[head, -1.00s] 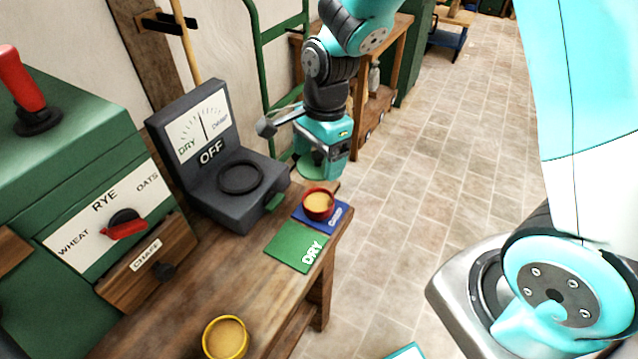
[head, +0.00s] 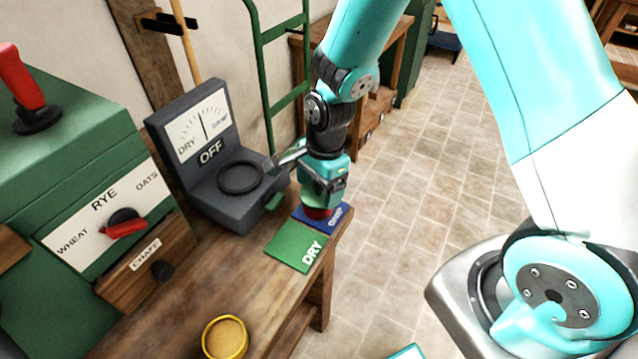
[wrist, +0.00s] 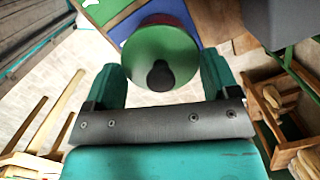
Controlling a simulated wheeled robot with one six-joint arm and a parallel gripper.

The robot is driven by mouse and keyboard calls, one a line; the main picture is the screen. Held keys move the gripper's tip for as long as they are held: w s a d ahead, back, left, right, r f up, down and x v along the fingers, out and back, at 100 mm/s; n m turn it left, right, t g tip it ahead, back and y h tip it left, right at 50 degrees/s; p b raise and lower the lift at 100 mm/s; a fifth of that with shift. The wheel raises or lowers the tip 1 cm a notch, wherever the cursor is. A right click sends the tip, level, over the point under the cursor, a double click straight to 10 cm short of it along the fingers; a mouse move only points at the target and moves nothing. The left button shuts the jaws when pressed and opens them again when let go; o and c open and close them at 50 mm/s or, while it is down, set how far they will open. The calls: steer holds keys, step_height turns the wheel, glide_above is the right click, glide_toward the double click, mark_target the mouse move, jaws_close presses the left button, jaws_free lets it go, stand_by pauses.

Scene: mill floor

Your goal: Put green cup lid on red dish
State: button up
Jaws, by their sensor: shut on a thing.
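The green cup lid (wrist: 158,52) is round with a black knob and sits between the fingers of my gripper (wrist: 160,80) in the wrist view. My gripper (head: 320,200) is shut on the lid, directly above the red dish (head: 318,213). The dish is on the blue card (head: 338,217) at the bench's right end. Only a strip of the dish's red side shows under the gripper in the head view, and a little red shows behind the lid in the wrist view. I cannot tell whether the lid touches the dish rim.
The green DRY card (head: 293,246) lies in front of the blue card. A dark meter (head: 235,185) reading OFF stands to the left. A yellow dish (head: 226,338) of grain is at the near bench edge. A green mill (head: 80,150) with a dial stands far left.

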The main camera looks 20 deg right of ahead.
steer(key=shift+f, duration=0.4)
steer(key=o, duration=0.8)
steer(key=shift+r, duration=0.1)
step_height(320, 180, up, 12)
steer(key=d, duration=0.1)
steer(key=s+a+r+n+y, duration=0.1)
steer(key=s+a+r+n, duration=0.1)
steer(key=s+r+n, duration=0.4)
steer(key=s+a+r+n+y, duration=0.1)
steer(key=s+a+r+n, duration=0.2)
steer(key=s+n, duration=0.9)
step_height(320, 180, up, 3)
steer(key=n, duration=0.4)
steer(key=shift+s+a+y, duration=0.3)
steer(key=shift+a+y, duration=0.05)
steer(key=shift+y, duration=0.05)
